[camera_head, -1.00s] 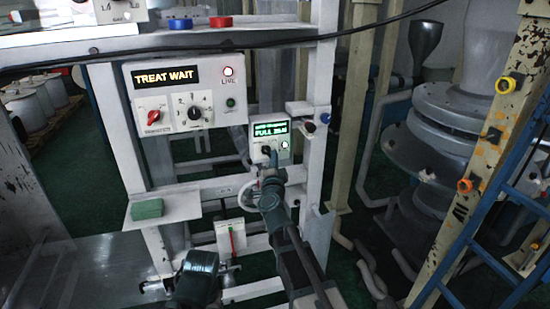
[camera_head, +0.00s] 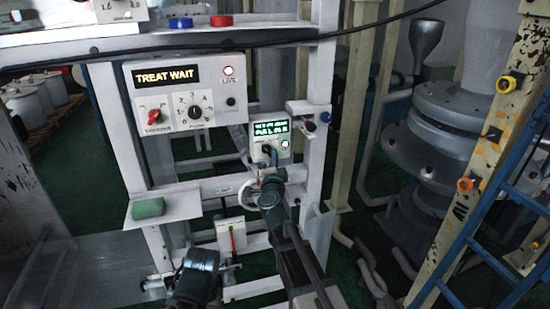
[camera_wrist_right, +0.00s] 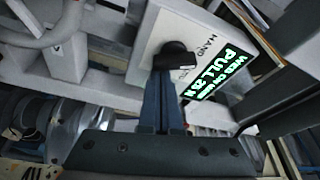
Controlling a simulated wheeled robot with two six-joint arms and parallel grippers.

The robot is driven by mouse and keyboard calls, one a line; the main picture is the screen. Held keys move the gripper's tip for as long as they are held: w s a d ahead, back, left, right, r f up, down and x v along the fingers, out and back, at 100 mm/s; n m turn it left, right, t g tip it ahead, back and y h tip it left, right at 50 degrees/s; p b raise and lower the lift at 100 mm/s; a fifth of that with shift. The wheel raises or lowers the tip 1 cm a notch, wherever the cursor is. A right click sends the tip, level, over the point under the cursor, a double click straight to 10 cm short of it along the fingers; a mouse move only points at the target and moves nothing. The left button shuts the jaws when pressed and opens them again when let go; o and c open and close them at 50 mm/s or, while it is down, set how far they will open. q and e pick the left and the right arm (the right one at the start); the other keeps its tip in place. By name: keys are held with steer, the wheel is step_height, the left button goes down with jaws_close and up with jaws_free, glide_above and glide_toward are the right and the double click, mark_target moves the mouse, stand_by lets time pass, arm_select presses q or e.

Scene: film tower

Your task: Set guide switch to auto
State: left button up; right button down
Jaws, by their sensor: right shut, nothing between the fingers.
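In the wrist view the display (camera_wrist_right: 222,74) reads roughly "PULL 21", and "HAND" is printed beside the knob. My right gripper (camera_wrist_right: 166,72) is shut and empty, its blue fingertips right at the knob; I cannot tell whether they touch it. In the head view my right gripper (camera_head: 272,158) partly covers the box's lower part. The knob's exact setting is unclear. My left arm's end (camera_head: 195,276) shows low; its fingers cannot be made out.
A larger "TREAT WAIT" panel (camera_head: 222,96) with a red switch and a black dial is up left. A green block (camera_head: 148,208) lies on a white shelf. White frame posts surround the box. A blue ladder (camera_head: 482,215) stands at right.

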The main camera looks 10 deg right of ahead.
arm_select(q)
steer(key=shift+r+p, duration=0.8)
arm_select(e)
steer(key=shift+a+f+m+g, duration=0.1)
steer(key=shift+m+g, duration=0.15)
steer(key=shift+m, duration=0.55)
steer(key=shift+a+f+m+g, duration=0.1)
steer(key=shift+m+g, duration=0.15)
steer(key=shift+m, duration=0.55)
arm_select(q)
steer(key=shift+r, duration=0.1)
arm_select(e)
steer(key=shift+a+f+m, duration=0.1)
steer(key=shift+m, duration=0.2)
steer(key=shift+a+f, duration=0.1)
steer(key=shift+a, duration=0.05)
stand_by(0.8)
stand_by(1.2)
steer(key=d, duration=0.3)
steer(key=shift+w+d+f, duration=0.1)
steer(key=shift+d, duration=0.15)
arm_select(q)
steer(key=shift+d, duration=0.6)
arm_select(e)
steer(key=v, duration=1)
steer(key=shift+d+r, duration=0.2)
steer(key=shift+d, duration=0.1)
